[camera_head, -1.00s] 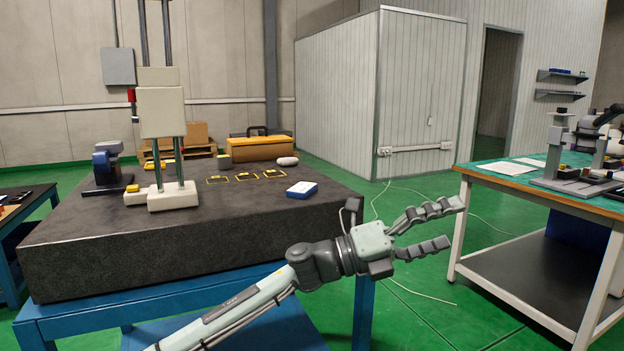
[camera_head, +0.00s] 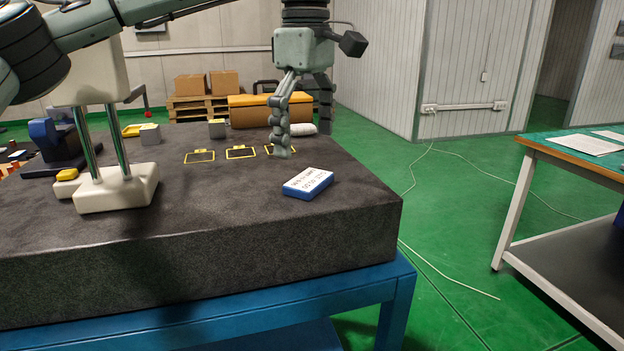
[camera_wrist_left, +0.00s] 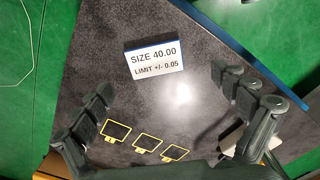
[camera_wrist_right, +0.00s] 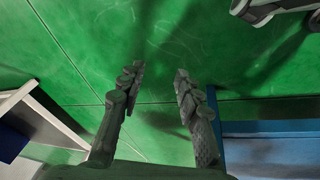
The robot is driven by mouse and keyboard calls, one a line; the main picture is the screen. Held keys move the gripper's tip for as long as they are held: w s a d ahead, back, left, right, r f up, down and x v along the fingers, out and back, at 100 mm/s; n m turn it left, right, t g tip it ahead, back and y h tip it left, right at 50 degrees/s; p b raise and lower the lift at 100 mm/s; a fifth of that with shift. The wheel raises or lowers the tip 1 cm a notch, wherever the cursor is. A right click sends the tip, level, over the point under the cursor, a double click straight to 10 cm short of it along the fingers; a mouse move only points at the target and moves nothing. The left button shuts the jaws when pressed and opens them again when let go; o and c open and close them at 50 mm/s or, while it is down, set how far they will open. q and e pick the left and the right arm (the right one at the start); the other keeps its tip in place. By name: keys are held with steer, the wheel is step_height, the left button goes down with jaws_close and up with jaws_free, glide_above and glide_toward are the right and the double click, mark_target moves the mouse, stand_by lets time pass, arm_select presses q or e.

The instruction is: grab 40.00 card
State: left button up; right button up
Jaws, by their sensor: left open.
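The 40.00 card (camera_head: 308,182) is a small blue block with a white printed top, lying on the dark granite slab near its right front edge. In the left wrist view, the card (camera_wrist_left: 154,59) reads "SIZE 40.00, LIMIT +/- 0.05". My left gripper (camera_head: 303,143) points down above the slab, behind the card and apart from it. Its fingers are spread with nothing between them; in the left wrist view, the gripper (camera_wrist_left: 163,85) frames the slab, with the card beyond the tips. My right gripper (camera_wrist_right: 156,74) is open and empty over the green floor.
Yellow-outlined rectangles (camera_head: 240,153) mark the slab (camera_head: 235,215) behind the card. A white-based column stand (camera_head: 108,190) stands at the left. The slab right around the card is clear.

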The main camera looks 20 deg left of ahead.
mark_target(309, 179)
arm_select(q)
steer(key=shift+w+f, duration=0.2)
steer(key=shift+f, duration=1.2)
steer(key=shift+w+f, duration=0.2)
steer(key=shift+f, duration=1.15)
steer(key=shift+d, duration=0.1)
steer(key=c, duration=1.2)
steer(key=shift+c, duration=0.3)
steer(key=shift+r, duration=0.15)
